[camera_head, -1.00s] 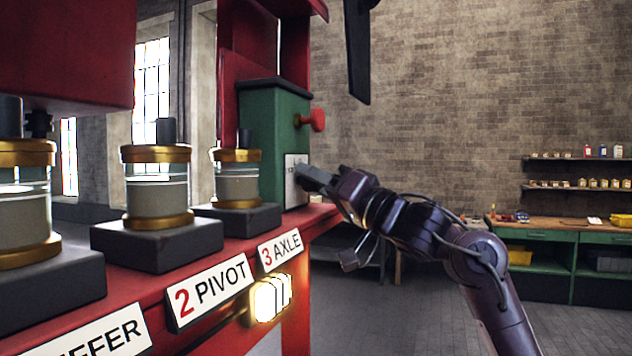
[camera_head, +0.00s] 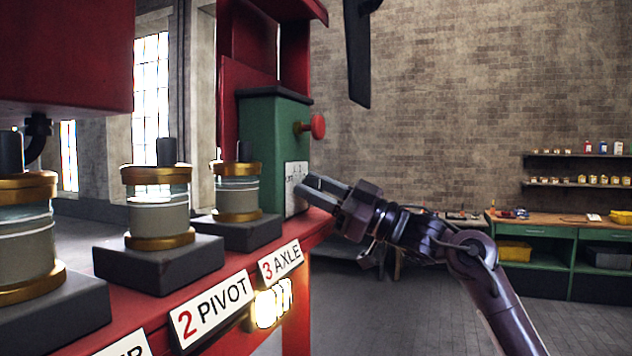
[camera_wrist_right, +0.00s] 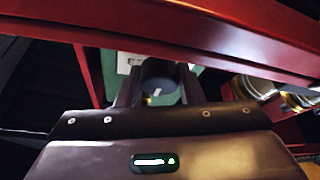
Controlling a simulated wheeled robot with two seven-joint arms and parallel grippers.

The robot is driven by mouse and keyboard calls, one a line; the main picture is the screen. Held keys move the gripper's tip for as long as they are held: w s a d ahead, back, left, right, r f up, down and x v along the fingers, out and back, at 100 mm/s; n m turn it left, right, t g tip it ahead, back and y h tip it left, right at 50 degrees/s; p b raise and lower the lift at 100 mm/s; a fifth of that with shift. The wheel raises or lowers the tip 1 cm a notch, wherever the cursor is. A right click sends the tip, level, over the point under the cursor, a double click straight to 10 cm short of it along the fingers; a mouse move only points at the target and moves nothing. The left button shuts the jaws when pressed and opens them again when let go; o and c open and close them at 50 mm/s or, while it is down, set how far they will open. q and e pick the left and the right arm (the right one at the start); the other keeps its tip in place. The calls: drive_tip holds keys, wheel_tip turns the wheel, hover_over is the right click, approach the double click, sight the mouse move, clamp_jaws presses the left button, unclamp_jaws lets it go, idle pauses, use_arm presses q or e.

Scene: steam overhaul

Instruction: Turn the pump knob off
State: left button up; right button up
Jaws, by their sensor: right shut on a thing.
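A green box (camera_head: 262,140) stands at the far end of the red bench, with a white marked plate (camera_head: 296,175) low on its right face. My right gripper (camera_head: 308,188) is at this plate. In the right wrist view, a dark round knob (camera_wrist_right: 158,72) with a white mark sits between the two fingers of my right gripper (camera_wrist_right: 158,84), which is shut on it. The fingers hide the knob in the head view. A red round knob (camera_head: 318,126) sticks out higher on the box, apart from the gripper. My left gripper is not in view.
The red bench (camera_head: 310,226) carries several glass-and-brass cylinders on dark blocks, with signs such as 2 PIVOT (camera_head: 212,308) and 3 AXLE (camera_head: 281,261). A lit lamp (camera_head: 270,304) is below them. A workbench (camera_head: 560,228) stands far right. The floor between is clear.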

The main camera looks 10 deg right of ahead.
drive_tip(key=n, duration=0.1)
drive_tip(key=n+g+p, duration=0.1)
drive_tip(key=n, duration=0.2)
drive_tip(key=shift+d+r+g+p, duration=0.1)
drive_tip(key=shift+r+g+p, duration=0.15)
drive_tip(key=shift+g+p, duration=0.15)
drive_tip(key=n+g+p, duration=0.1)
drive_tip(key=n, duration=0.2)
drive_tip(key=n+g+p, duration=0.2)
drive_tip(key=n, duration=0.1)
drive_tip(key=n+g+p, duration=0.1)
drive_tip(key=n+p, duration=0.2)
drive_tip(key=shift+n+h, duration=0.4)
drive_tip(key=shift+f+n+g+h+p, duration=0.15)
drive_tip(key=shift+n+g+h+p, duration=0.15)
drive_tip(key=shift+n+g+p, duration=0.45)
drive_tip(key=shift+n, duration=0.25)
drive_tip(key=o, duration=1)
drive_tip(key=shift+c, duration=0.2)
drive_tip(key=shift+f, duration=0.1)
